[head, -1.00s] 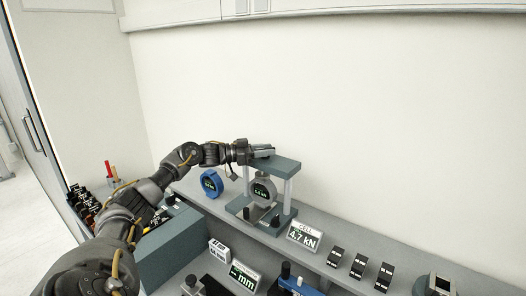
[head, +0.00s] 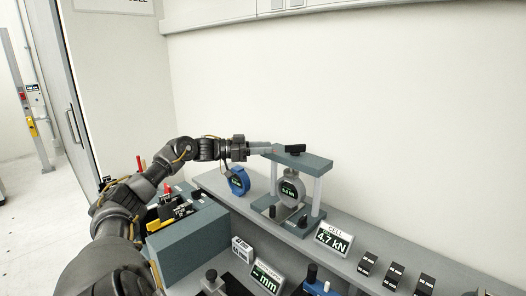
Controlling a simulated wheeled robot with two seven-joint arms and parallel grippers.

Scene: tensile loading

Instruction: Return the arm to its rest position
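My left arm reaches in from the left across the bench. Its gripper (head: 262,147) is level with the top plate of a small grey load frame (head: 313,160), at the plate's left end. A black handle or knob (head: 294,149) lies on that plate, clear of the fingers. The fingers are seen side-on, so I cannot tell their gap; nothing shows held in them. A round grey gauge (head: 291,190) sits inside the frame. My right gripper is not in view.
A blue round gauge (head: 238,181) stands left of the frame, beneath my wrist. A "CELL 4.7 kN" display (head: 334,239) and several black blocks (head: 396,276) are to the right. A grey-green box (head: 190,245) lies beside my forearm.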

